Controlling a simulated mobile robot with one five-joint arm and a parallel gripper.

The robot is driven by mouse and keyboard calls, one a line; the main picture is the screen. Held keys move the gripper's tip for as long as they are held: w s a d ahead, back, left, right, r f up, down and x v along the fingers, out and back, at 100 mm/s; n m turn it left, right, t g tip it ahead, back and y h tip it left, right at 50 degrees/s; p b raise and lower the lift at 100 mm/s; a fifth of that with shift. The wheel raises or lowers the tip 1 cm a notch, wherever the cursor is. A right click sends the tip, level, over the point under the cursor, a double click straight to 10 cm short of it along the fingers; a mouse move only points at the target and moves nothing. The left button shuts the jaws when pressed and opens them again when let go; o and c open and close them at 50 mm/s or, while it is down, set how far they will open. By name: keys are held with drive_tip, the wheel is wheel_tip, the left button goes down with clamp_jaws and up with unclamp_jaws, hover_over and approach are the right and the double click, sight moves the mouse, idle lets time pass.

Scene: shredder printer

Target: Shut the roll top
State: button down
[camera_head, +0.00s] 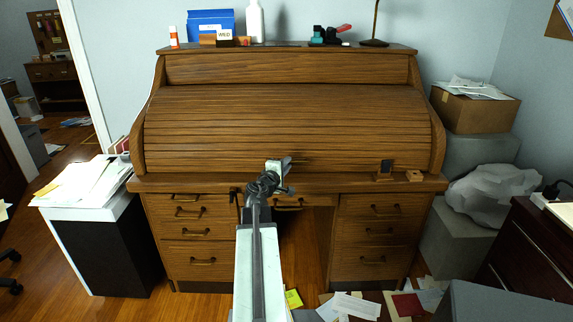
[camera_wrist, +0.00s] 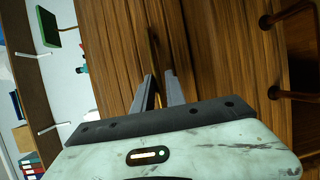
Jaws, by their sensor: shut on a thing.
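The brown wooden roll top (camera_head: 230,125) is a slatted curved cover on the desk. Its slats reach down close to the desktop ledge (camera_head: 230,183); I cannot tell whether a thin gap is left there. My gripper (camera_head: 290,162) is at the lower middle of the slats, in front of a small dark handle-like strip (camera_head: 302,160). In the wrist view my gripper (camera_wrist: 159,78) has its two fingers close together, with a narrow space between the tips, against the brown roll top (camera_wrist: 190,40). The exact contact is partly hidden by the fingers.
Bottles, a blue box (camera_head: 211,23) and a lamp stand on the desk's top shelf. Small wooden items (camera_head: 384,170) sit on the ledge at right. Drawers flank the kneehole. A paper-topped cabinet (camera_head: 95,205) stands left; boxes (camera_head: 474,108) and a bag (camera_head: 492,195) stand right. Papers litter the floor.

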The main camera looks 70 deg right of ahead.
drive_tip(key=shift+a+f, duration=0.15)
drive_tip(key=shift+f, duration=0.15)
drive_tip(key=c, duration=1.6)
unclamp_jaws()
drive_tip(key=shift+o, duration=0.5)
drive_tip(key=shift+f, duration=0.15)
